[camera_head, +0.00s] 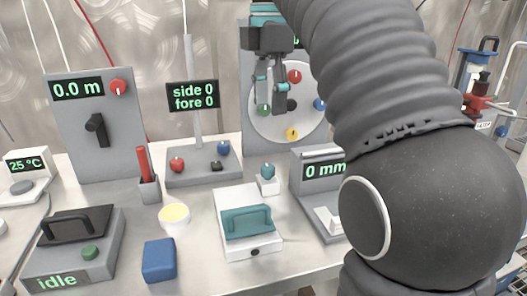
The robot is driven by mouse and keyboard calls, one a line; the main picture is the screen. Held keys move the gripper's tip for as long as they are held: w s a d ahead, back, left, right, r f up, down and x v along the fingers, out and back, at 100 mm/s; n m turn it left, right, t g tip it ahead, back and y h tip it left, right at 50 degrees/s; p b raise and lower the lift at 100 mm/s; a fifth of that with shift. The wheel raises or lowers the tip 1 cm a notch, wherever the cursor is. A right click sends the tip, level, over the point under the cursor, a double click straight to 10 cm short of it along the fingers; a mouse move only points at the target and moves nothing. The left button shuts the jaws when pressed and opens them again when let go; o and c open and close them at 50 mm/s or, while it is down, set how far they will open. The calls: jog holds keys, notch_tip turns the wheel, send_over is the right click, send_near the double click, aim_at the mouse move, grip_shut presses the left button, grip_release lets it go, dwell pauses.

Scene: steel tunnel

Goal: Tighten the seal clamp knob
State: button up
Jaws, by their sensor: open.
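No label marks the seal clamp knob, so I cannot tell for certain which knob it is. A small teal knob (268,171) stands on a white block behind the white box (232,237) with a teal handle (247,222). A red knob (118,87) is on the upright grey panel marked 0.0 m. My gripper (270,101) hangs with its fingers down, open and empty, in front of the round plate (257,138) with coloured knobs. It is above the teal knob in the picture and apart from it. My arm hides the right part of the bench.
A stand with red and blue knobs (177,165) and a 0 mm device (308,172) flank the teal knob. A cup with a red stick (150,188), a yellow-topped cup (174,219), a blue block (160,260) and an idle device (56,283) occupy the left and front.

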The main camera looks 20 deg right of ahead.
aim_at(269, 167)
jog(key=f, duration=1.3)
jog(key=shift+w+f, duration=0.2)
jog(key=shift+f, duration=0.15)
grip_shut()
